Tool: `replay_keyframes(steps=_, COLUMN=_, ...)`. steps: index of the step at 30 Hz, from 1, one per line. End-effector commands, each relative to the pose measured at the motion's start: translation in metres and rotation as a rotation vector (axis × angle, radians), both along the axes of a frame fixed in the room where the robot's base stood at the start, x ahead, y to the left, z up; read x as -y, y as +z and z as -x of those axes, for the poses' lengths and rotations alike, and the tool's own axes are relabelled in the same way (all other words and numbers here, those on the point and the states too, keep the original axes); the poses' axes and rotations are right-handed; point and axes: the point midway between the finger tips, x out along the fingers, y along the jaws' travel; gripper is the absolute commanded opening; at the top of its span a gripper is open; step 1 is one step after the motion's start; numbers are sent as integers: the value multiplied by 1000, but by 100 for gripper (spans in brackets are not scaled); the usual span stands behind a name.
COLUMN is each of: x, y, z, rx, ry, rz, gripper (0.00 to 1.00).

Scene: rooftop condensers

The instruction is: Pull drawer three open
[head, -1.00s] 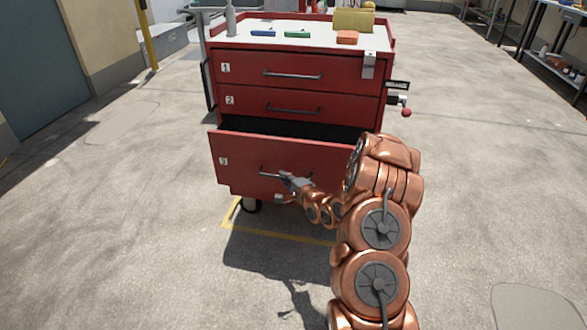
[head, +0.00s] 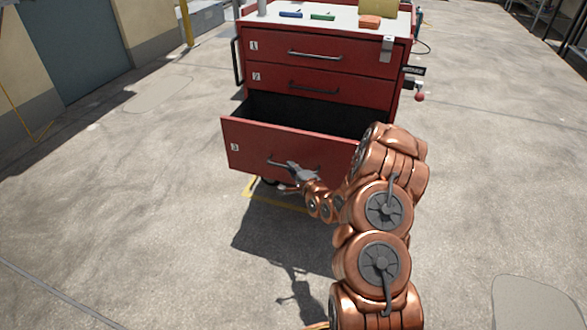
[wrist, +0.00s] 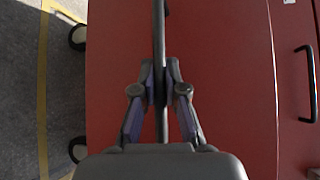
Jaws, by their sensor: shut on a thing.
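Drawer three (head: 250,150) is the lowest drawer of a red tool cart and bears a label "3". It stands well out from the cart, and its dark, empty-looking inside (head: 300,115) shows from above. In the wrist view, my gripper's fingers (wrist: 159,85) close from both sides on the handle (wrist: 159,30), in front of the red drawer face (wrist: 225,80). My arm hides the drawer's right end in the head view.
Drawer one (head: 280,52) and drawer two (head: 275,80) above are shut. The white cart top (head: 345,22) carries blue, green and orange items. A latch (head: 387,48) and a red-knobbed lever (head: 419,96) are at the right. The concrete floor in front (head: 150,220) is clear.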

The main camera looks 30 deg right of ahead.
Motion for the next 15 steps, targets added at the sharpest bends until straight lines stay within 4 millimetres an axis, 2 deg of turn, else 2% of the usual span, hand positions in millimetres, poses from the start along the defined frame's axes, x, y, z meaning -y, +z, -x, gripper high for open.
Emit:
replay_keyframes(steps=2, x=3, y=-1, z=1, rx=-2, ry=-7, rz=-1, gripper=0)
replay_keyframes(steps=3, x=3, y=-1, z=1, rx=-2, ry=-7, rz=-1, gripper=15)
replay_keyframes(steps=9, x=2, y=-1, z=0, rx=-1, ry=-3, rz=-1, gripper=36)
replay_keyframes(steps=15, x=1, y=0, z=0, rx=-1, ry=-3, rz=-1, gripper=37)
